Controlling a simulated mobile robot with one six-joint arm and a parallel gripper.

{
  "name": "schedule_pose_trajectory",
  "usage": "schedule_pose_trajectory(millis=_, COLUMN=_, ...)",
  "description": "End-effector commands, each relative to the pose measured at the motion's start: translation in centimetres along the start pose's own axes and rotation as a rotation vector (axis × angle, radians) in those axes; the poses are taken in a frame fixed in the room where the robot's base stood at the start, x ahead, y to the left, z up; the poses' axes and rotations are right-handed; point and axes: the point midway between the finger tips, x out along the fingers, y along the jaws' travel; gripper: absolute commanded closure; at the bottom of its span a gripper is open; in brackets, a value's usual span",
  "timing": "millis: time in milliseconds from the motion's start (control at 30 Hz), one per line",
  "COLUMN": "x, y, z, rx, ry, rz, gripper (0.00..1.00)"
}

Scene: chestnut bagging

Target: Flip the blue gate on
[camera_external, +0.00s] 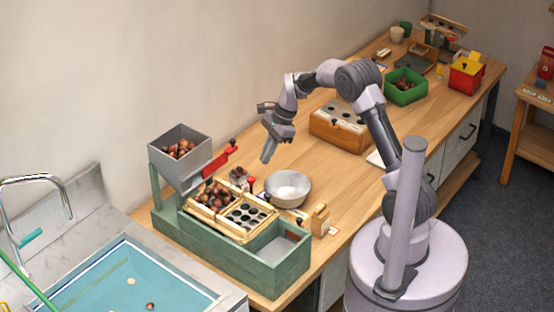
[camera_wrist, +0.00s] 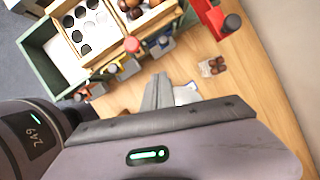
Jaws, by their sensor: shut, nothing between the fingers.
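A small blue piece (camera_wrist: 160,46), likely the blue gate, shows at the side of the green sorting station in the wrist view, beside a red knob (camera_wrist: 132,44) and a yellow piece (camera_wrist: 112,69). It is too small to tell which way it is set. In the external view I cannot make it out clearly. My gripper (camera_external: 267,151) points down above the table, behind the metal bowl and apart from the station. In the wrist view my gripper (camera_wrist: 160,88) is shut and empty, with its fingers together.
The green station (camera_external: 233,258) holds a chestnut tray and a tray with dark holes. A grey hopper (camera_external: 180,142) with a red lever (camera_external: 220,160) stands at its left. The metal bowl (camera_external: 288,188) is close by.

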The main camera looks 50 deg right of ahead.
Motion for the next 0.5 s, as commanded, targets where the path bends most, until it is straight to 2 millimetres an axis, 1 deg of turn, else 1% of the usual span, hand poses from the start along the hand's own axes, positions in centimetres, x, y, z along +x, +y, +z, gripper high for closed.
schedule_pose_trajectory(millis=33, x=1.4, y=-0.6, z=-1.0, rx=0.052, ry=-0.005, rz=0.011, gripper=1.00)
schedule_pose_trajectory(millis=100, x=2.7, y=-1.1, z=-1.9, rx=0.108, ry=-0.011, rz=0.020, gripper=1.00)
schedule_pose_trajectory(millis=167, x=3.3, y=-1.3, z=-2.3, rx=0.134, ry=-0.014, rz=0.024, gripper=1.00)
schedule_pose_trajectory(millis=500, x=3.6, y=-1.3, z=-2.4, rx=0.141, ry=-0.014, rz=0.025, gripper=1.00)
